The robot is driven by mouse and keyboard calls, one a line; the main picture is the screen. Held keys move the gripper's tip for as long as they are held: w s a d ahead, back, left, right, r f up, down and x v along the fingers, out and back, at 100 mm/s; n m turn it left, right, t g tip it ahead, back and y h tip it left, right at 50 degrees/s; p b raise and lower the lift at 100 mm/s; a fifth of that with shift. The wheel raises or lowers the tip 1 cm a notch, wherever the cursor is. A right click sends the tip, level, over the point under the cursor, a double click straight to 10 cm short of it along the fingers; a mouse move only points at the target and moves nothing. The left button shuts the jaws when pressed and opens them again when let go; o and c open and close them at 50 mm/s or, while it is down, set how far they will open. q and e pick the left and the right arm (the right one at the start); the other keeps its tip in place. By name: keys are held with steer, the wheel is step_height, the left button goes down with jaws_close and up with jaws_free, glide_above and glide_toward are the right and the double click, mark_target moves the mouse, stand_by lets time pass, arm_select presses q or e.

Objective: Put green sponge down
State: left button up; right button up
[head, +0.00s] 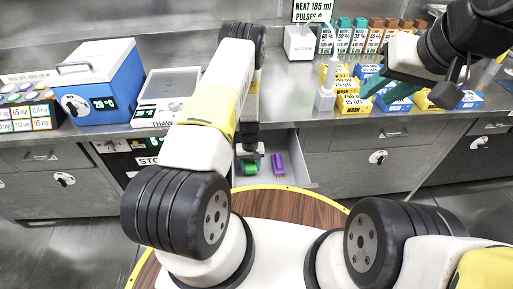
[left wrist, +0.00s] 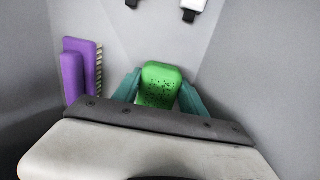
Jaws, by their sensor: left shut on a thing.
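The green sponge (head: 255,180) is down inside an open drawer (head: 300,172) below the counter. My left gripper (head: 249,170) reaches into the drawer from above and is shut on the sponge. In the left wrist view the sponge (left wrist: 161,82) sits between the two teal fingers (left wrist: 160,95), with dark specks on its face. I cannot tell whether it touches the drawer floor. My right gripper (head: 388,92) is raised over the counter at the right, its teal fingers apart and nothing seen between them.
A purple brush (head: 277,164) lies in the drawer to the right of the sponge; in the left wrist view the brush (left wrist: 78,72) is at the left. A blue cooler (head: 98,85) and yellow and blue boxes (head: 352,104) stand on the counter. Drawer walls are close around the gripper.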

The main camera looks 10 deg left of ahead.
mark_target(250, 164)
arm_select(q)
step_height(250, 164, down, 3)
steer(key=shift+s+r, duration=0.1)
steer(key=shift+w+a+f, duration=0.15)
steer(key=shift+w+f, duration=0.05)
steer(key=shift+f, duration=0.05)
steer(key=shift+f, duration=0.15)
steer(key=o, duration=1.2)
step_height(250, 164, up, 8)
steer(key=shift+f, duration=0.25)
steer(key=shift+r, duration=0.15)
